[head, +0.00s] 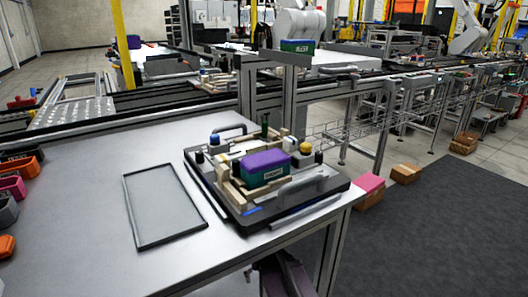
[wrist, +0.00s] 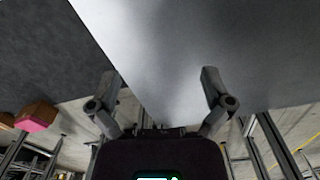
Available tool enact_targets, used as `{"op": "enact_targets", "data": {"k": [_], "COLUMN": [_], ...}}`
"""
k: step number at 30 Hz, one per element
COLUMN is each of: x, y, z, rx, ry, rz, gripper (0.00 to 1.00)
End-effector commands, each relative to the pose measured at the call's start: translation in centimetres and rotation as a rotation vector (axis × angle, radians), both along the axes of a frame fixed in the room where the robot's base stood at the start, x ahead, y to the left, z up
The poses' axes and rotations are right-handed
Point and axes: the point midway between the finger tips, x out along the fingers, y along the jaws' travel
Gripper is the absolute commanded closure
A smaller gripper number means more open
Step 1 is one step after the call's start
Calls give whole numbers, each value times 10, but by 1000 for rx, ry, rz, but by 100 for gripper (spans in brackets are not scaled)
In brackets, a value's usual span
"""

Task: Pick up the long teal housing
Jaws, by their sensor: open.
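A long box-shaped housing with a dark teal side, a white label and a purple top (head: 264,172) sits in a wooden-framed fixture on a dark pallet (head: 247,226) on the grey table. My gripper (wrist: 158,84) shows in the wrist view with its two fingers spread wide and nothing between them. Behind the fingers, the wrist view shows the grey table surface and its edge. The housing is not visible in the wrist view, so I cannot tell its exact distance from the gripper.
An empty dark-rimmed tray outline (head: 142,243) lies left of the pallet. Blue (head: 214,139) and yellow (head: 305,147) knobs and a handle stand up from the pallet. Coloured bins (head: 12,187) line the table's left edge. The table's front left is clear.

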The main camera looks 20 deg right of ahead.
Motion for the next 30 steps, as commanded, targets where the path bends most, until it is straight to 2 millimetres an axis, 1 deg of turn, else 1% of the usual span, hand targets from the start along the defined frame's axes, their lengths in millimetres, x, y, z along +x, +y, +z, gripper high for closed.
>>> {"op": "enact_targets", "data": {"k": [1, 4, 8, 17, 18, 20, 21, 22, 30], "x": [0, 0, 0, 0, 0, 0, 0, 0, 0], "y": [0, 0, 0, 0, 0, 0, 0, 0, 0], "z": [13, 20, 24, 23, 23, 23, 23, 23, 23], "rx": [0, 0, 0, 0, 0, 0, 0, 0, 0], "ry": [0, 0, 0, 0, 0, 0, 0, 0, 0], "rz": [0, 0, 0, 0, 0, 0, 0, 0, 0], "gripper": [0, 0, 0, 0, 6, 24, 36, 43, 43]}}
